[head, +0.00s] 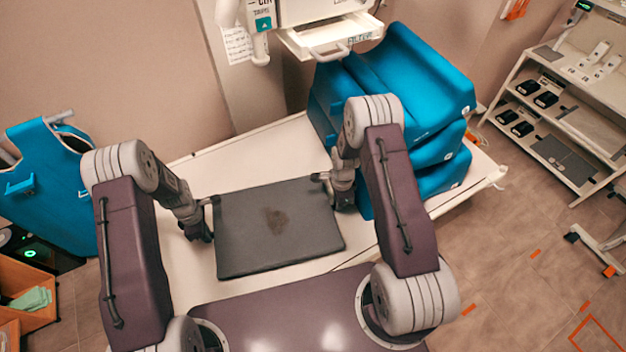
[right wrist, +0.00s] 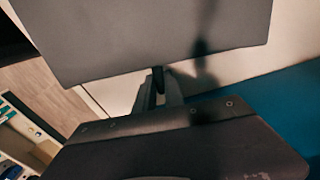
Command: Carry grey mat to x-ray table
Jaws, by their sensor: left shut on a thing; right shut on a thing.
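The grey mat (head: 290,240) is a dark, flat square with a brownish patch, in the middle of the head view. It is over the pale x-ray table (head: 245,165); whether it touches the top I cannot tell. My left gripper (head: 213,202) is shut on the mat's left edge. My right gripper (head: 325,178) is shut on its right edge near the far corner. In the right wrist view the mat (right wrist: 150,35) fills the top, with the gripper's fingers (right wrist: 158,80) at its edge.
Blue cushions (head: 415,85) are stacked on the table's right part, close to my right arm. The x-ray head (head: 325,30) hangs above the far side. A blue apron (head: 45,180) hangs at left, above a wooden box (head: 25,290). A shelf rack (head: 560,110) stands at right.

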